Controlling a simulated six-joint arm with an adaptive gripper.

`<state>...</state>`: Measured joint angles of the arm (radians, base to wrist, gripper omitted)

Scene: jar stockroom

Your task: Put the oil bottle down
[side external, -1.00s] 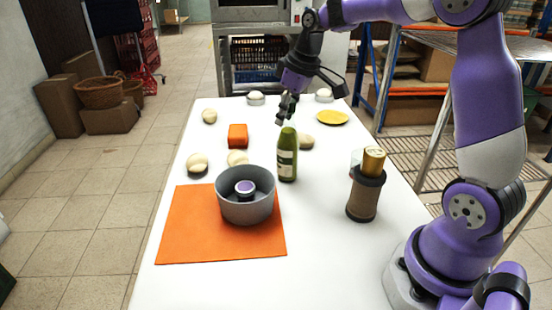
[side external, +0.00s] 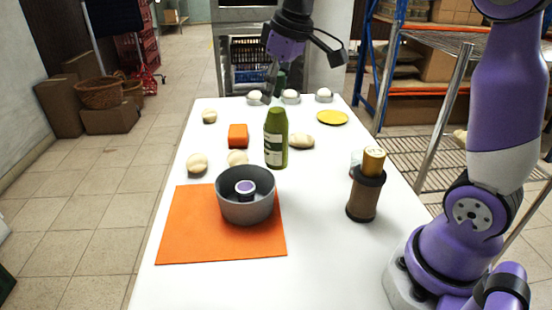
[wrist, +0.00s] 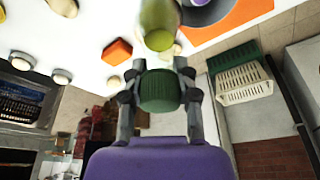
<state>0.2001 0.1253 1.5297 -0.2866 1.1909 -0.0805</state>
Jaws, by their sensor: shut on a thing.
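The oil bottle (side external: 276,140) is olive green with a pale label and looks roughly upright in the side view, behind the grey pot (side external: 246,208). In the wrist view, my fingers (wrist: 160,75) are closed around a dark green ribbed part, and the olive bottle (wrist: 158,18) shows just beyond the fingertips. How the ribbed part joins the bottle is unclear. I cannot tell whether the bottle's base touches the table.
The pot stands on an orange mat (side external: 185,235) at the front. An orange block (side external: 238,136), pale rolls (side external: 197,163) and a yellow plate (side external: 332,117) surround the bottle. A brown, gold-topped jar (side external: 366,195) stands right. The white table (side external: 320,250) is clear at front right.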

